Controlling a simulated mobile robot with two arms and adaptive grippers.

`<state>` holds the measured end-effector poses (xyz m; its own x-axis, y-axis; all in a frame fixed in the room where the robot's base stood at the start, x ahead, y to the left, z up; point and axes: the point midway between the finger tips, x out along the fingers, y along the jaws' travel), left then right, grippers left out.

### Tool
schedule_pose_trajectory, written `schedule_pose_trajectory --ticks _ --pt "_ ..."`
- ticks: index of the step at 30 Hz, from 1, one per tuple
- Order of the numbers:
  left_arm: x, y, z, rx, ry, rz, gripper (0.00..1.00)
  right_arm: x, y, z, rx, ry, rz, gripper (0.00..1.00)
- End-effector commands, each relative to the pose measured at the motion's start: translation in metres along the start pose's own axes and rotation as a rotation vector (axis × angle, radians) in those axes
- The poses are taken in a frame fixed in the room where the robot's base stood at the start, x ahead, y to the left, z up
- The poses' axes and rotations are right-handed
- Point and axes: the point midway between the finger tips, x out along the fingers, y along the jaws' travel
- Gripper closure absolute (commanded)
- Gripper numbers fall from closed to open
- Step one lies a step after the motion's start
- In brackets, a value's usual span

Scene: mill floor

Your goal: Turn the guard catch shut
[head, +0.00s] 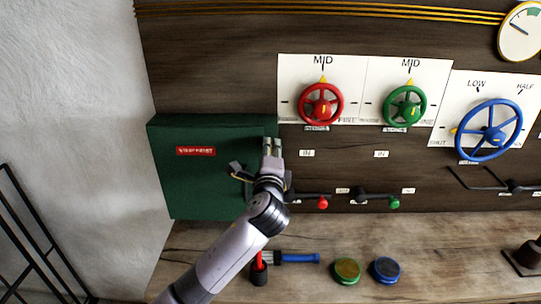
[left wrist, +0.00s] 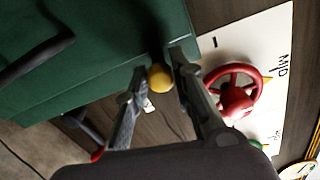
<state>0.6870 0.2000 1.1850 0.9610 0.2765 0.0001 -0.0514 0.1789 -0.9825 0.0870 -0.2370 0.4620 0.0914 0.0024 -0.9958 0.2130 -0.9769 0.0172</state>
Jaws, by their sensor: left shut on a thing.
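The dark green guard box (head: 215,190) stands against the wall at the left, with a red label on its front. It also fills the upper left of the left wrist view (left wrist: 110,40). A round yellow knob (left wrist: 160,77), which looks like the catch, sits at the box's edge between my left fingers. My left gripper (head: 272,147) is at the box's right edge, shut on this knob; its fingers also show in the left wrist view (left wrist: 158,85). The gripper hides the catch in the head view, so I cannot tell how it is turned. My right gripper is out of view.
Red (head: 321,104), green (head: 405,106) and blue (head: 490,130) handwheels are on white panels to the right. Levers with red (head: 323,203) and green (head: 394,203) knobs stick out below. A blue-handled brush (head: 300,258) and two round tins lie on the bench.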

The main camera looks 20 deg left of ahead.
Motion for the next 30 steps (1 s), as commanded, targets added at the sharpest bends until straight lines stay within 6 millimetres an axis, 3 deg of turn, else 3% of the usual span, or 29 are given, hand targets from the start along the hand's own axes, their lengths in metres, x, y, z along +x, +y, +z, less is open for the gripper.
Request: schedule_pose_trajectory --ticks 12,28,29,30 --pt "-0.0002 0.0021 -0.0002 -0.181 -0.001 0.003 1.00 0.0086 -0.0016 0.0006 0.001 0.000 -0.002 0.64" --pt "-0.0001 0.0019 -0.0002 -0.203 0.000 0.003 1.00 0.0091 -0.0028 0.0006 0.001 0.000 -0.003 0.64" --pt "-0.0002 0.0019 -0.0003 -0.203 0.000 0.003 0.76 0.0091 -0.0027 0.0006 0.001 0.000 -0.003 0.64" --pt "-0.0001 0.0019 -0.0002 -0.203 0.000 0.003 0.74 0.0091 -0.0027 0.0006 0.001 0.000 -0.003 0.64"
